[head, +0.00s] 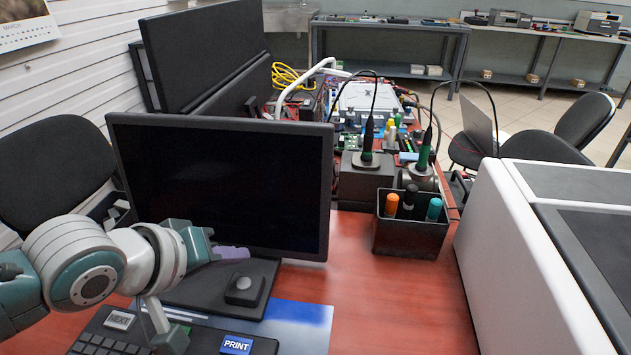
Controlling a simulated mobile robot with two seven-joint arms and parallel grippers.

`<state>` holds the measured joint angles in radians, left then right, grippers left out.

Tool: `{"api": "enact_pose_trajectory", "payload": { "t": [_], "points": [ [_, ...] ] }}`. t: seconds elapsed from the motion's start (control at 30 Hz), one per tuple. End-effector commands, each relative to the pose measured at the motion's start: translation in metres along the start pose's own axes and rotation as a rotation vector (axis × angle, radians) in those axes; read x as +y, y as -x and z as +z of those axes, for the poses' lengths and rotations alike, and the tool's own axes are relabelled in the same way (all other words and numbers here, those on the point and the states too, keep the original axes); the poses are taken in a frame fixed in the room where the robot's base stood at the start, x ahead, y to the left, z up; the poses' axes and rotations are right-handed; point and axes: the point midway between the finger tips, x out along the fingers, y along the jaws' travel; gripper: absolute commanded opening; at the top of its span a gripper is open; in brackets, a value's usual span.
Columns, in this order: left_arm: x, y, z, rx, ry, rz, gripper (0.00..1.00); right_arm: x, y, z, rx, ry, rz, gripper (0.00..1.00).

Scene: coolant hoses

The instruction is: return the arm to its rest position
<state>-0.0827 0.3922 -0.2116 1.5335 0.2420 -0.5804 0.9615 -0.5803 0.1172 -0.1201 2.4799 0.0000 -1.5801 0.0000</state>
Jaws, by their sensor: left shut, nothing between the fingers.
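My left arm comes in from the left edge, with white and teal links. My left gripper (205,245) is in front of the lower left of the black monitor (222,180). It is shut, and I see nothing held in it. A small purple piece shows just right of it against the monitor; I cannot tell what it belongs to. My right gripper is not in view.
Below the arm are a keypad with NEXT and PRINT keys (236,345) and a small black button box (244,288). A black pen holder (410,236) stands right of the monitor. A large white machine (510,260) is at the right. The red desk (390,300) between is clear.

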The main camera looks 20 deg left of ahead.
Motion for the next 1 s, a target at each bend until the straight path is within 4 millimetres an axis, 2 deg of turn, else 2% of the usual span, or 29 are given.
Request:
{"api": "enact_pose_trajectory", "payload": {
  "t": [0.03, 0.2, 0.67, 0.77, 0.87, 1.0],
  "points": [
    [0.006, 0.008, -0.006, 0.0, 0.001, 0.0, 0.0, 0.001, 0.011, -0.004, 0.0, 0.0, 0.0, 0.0],
    [0.013, 0.018, -0.013, 0.0, 0.001, -0.001, 0.0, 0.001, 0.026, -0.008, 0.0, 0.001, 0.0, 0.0],
    [0.012, 0.017, -0.012, 0.0, 0.0, -0.001, 0.0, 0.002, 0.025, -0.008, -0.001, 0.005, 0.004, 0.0],
    [0.016, 0.022, -0.007, -0.016, -0.028, -0.006, 0.0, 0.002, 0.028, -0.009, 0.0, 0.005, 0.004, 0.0],
    [0.025, 0.043, 0.012, -0.072, -0.135, -0.028, 0.0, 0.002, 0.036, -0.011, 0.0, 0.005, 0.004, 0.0],
    [0.038, 0.098, 0.045, -0.194, -0.386, -0.079, 0.0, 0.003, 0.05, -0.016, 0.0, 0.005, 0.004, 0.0]
  ]
}}
